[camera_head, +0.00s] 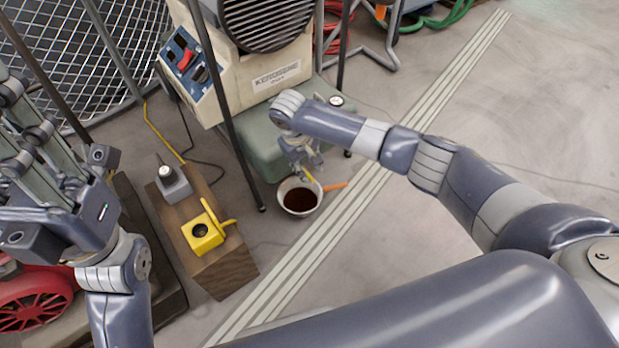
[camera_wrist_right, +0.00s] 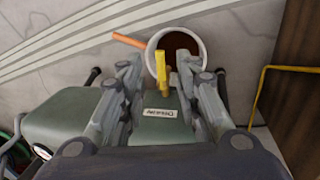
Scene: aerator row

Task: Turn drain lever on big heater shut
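The big heater (camera_head: 262,85) is a beige unit marked KEROSENE, above a green tank (camera_head: 258,135). A short yellow drain lever shows at the tank's lower edge in the right wrist view (camera_wrist_right: 161,66), above a small white label (camera_wrist_right: 168,113). My right gripper (camera_wrist_right: 160,62) is open, its fingers on either side of the lever with visible gaps. In the head view the right gripper (camera_head: 302,160) hangs beside the tank, above a pan of dark liquid (camera_head: 283,200). My left gripper (camera_head: 20,130) is at the left edge, away from the heater; its opening is unclear.
An orange handle (camera_head: 335,186) lies beside the pan. A wooden block (camera_head: 222,272) with a yellow box (camera_head: 203,235) and a grey fitting (camera_head: 174,187) stands left of the pan. Dark frame posts (camera_head: 235,130) stand by the heater. The floor to the right is clear.

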